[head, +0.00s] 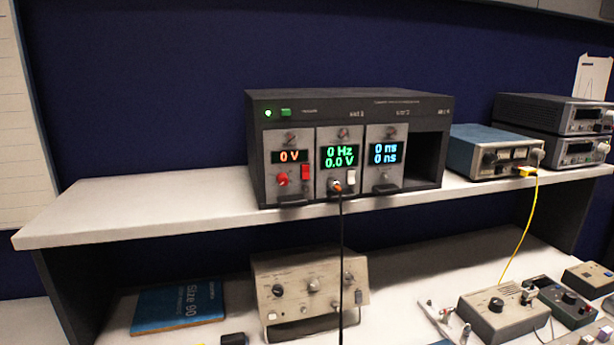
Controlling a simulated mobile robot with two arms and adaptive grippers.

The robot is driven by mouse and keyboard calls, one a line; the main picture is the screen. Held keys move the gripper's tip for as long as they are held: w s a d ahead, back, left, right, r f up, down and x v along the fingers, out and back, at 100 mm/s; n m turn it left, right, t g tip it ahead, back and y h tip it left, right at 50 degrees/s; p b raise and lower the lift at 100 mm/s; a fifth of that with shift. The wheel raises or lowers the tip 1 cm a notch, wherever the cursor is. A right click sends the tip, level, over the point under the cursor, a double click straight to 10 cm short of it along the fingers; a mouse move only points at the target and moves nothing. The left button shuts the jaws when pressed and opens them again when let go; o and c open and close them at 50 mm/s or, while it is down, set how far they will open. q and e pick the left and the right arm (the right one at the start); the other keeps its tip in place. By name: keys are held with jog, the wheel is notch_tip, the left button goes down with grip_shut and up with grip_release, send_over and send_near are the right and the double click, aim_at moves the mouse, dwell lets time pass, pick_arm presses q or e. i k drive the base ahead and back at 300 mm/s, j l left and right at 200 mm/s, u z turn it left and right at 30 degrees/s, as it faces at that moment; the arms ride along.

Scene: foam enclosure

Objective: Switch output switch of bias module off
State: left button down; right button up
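A dark instrument rack (350,101) stands on the white shelf, with three modules fitted and an empty bay at its right. The left module (291,168) shows "0 V" in orange and has a red knob (282,179) and a red rocker switch (305,172). I take it to be the bias module, but its label is too small to read. The switch's position is not clear. The middle module shows "0 Hz 0.0 V" in green and has a white switch (351,177). The right module shows "0 ns" twice in blue. Neither gripper is in view.
A black cable (342,250) hangs from the middle module past the shelf edge. A blue instrument (490,150) with a yellow cable (530,215) stands right of the rack. The shelf (150,205) left of the rack is clear. A beige instrument (310,290) and small boxes stand below.

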aim_at(305, 169)
jog(key=l+u, duration=0.1)
jog(key=l, duration=0.3)
jog(key=k+l+u, duration=0.1)
jog(key=l, duration=0.25)
jog(key=k+l+u, duration=0.15)
jog(key=l, duration=0.2)
jog(key=k+l+u, duration=0.1)
jog(key=l, duration=0.3)
jog(key=k+l+u, duration=0.1)
jog(key=l, duration=0.25)
